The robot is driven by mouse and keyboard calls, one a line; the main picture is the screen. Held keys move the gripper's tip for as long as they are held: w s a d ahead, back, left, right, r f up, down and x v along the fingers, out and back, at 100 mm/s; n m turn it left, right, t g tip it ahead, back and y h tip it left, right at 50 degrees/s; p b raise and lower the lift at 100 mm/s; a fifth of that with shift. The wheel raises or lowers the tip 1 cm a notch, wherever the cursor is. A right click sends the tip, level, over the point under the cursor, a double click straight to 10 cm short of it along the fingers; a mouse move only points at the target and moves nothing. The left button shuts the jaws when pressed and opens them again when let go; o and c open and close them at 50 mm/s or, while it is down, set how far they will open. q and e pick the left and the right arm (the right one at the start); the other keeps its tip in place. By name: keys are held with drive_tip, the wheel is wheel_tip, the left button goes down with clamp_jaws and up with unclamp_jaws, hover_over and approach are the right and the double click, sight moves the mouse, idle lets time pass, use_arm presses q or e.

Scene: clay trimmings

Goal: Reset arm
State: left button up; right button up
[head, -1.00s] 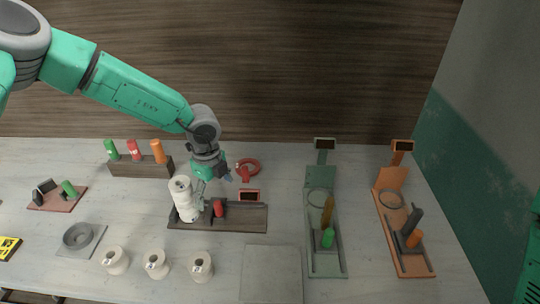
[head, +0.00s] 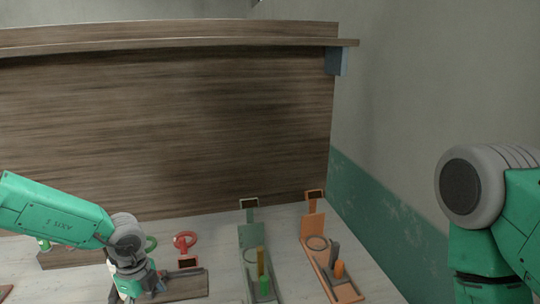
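My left arm comes in from the left, with its wrist over the work table. My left gripper (head: 140,288) points down at the bottom edge of the view, at a dark tray (head: 185,286) with a small screen. A white stacked piece (head: 115,292) shows partly behind the gripper; I cannot tell whether they touch. The fingertips are not clear, so open or shut does not show. My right arm stands upright at the right edge, away from the table things; its gripper is out of view.
A red ring tool (head: 186,241) and a green ring (head: 150,243) lie behind the tray. A green stand (head: 251,236) and an orange stand (head: 313,225) hold upright pieces. A wooden back panel (head: 170,120) and a grey-green wall (head: 400,130) bound the space.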

use_arm(q)
drive_tip(key=s+f+m, duration=0.1)
drive_tip(key=m, duration=0.2)
drive_tip(key=s+f+m+y, duration=0.1)
drive_tip(key=s+f+m, duration=0.1)
drive_tip(key=m, duration=0.1)
drive_tip(key=s+a+f+m+y, duration=0.1)
drive_tip(key=s+m, duration=0.1)
drive_tip(key=m, duration=0.1)
drive_tip(key=shift+a+f+t, duration=0.1)
drive_tip(key=shift+f+t, duration=0.2)
drive_tip(key=shift+f, duration=0.1)
drive_tip(key=s+d+f+n+h, duration=0.1)
drive_tip(key=s+f+n, duration=0.1)
drive_tip(key=s+n, duration=1.25)
drive_tip(key=s+d+f+n+h, duration=0.1)
drive_tip(key=s+f+n, duration=0.2)
drive_tip(key=s+n, duration=1.1)
wheel_tip(320, 180, down, 17)
drive_tip(key=w+n+b, duration=0.1)
drive_tip(key=w+b, duration=0.1)
drive_tip(key=b, duration=1.5)
drive_tip(key=shift+a, duration=0.15)
use_arm(e)
wheel_tip(320, 180, down, 17)
drive_tip(key=shift+s+a, duration=0.15)
drive_tip(key=shift+s, duration=0.2)
use_arm(q)
drive_tip(key=shift+r, duration=0.1)
